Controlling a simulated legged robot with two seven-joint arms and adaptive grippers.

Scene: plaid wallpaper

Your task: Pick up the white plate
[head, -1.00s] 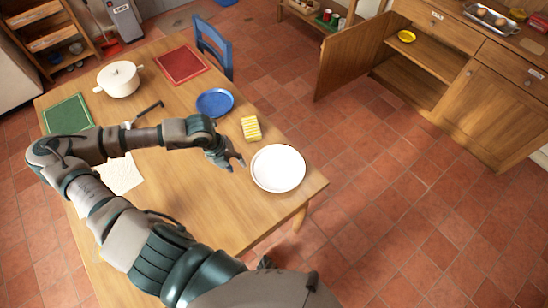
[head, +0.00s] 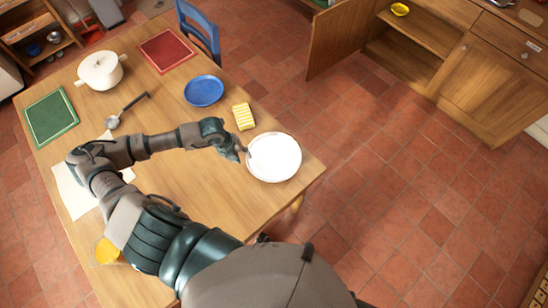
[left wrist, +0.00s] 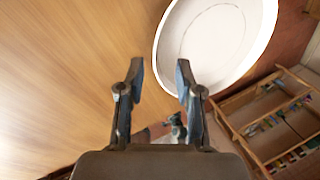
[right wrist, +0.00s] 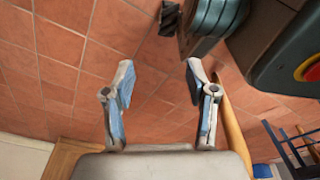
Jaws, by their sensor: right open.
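The white plate (head: 280,158) lies flat on the near right corner of the wooden table. My left gripper (head: 241,152) is at the plate's left edge in the head view. In the left wrist view the left gripper (left wrist: 160,64) is open and empty. The rim of the white plate (left wrist: 225,35) passes between its fingertips in the picture, with the right finger overlapping the plate. I cannot tell whether they touch. My right gripper (right wrist: 160,70) is open and empty in the right wrist view, above the tiled floor and away from the plate.
A blue chair (head: 199,30) stands at the far side. Floor right of the table is clear.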

